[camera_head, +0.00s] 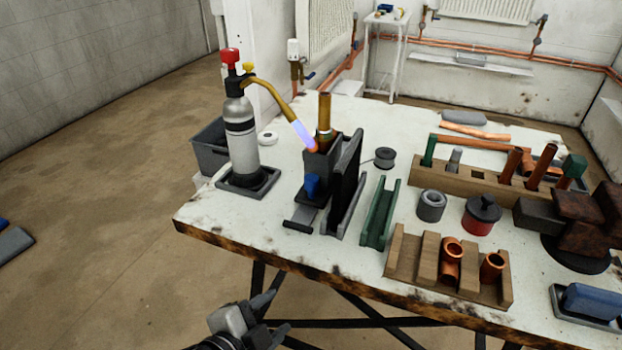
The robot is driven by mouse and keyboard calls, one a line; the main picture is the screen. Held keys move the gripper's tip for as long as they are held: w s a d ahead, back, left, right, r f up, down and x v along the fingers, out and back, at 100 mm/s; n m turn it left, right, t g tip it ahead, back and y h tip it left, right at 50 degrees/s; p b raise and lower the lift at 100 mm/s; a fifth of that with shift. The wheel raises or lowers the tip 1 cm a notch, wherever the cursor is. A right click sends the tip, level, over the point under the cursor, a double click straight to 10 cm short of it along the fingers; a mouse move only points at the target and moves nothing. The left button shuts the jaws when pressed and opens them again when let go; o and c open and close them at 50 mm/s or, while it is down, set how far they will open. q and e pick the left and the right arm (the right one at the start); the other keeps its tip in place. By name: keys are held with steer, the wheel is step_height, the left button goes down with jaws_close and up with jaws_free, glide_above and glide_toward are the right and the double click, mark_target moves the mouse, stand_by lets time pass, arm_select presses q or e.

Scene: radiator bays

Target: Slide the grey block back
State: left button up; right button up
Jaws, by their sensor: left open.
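The grey block (322,163) stands on a dark slide base (301,217) near the table's left part, with a blue part (312,185) on its front. An upright copper pipe with a brass-coloured fitting (324,112) rises from the block. A torch (240,130) with a red knob stands left of it, and its violet flame meets the fitting, which glows orange. My left gripper (277,312) is open and empty, low in front of the table edge, well apart from the block. My right gripper is not in view.
A dark upright channel (344,190) and a green channel (379,220) stand right of the block. Wooden racks with copper pipes (478,175), a grey ring (431,205) and a red tin (481,215) fill the right side. The table's front left corner is bare.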

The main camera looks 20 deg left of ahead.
arm_select(q)
steer(key=w+a+r+m+t+b, duration=0.1)
steer(key=w+a+r+m+t, duration=0.3)
steer(key=m, duration=0.8)
steer(key=m+t+h, duration=0.1)
steer(key=m, duration=1.3)
glide_toward(307, 185)
steer(key=w, duration=0.3)
steer(key=w+d+p, duration=0.1)
steer(key=w, duration=0.5)
steer(key=shift+d+f, duration=0.2)
steer(key=shift+d, duration=0.2)
steer(key=shift+s, duration=0.1)
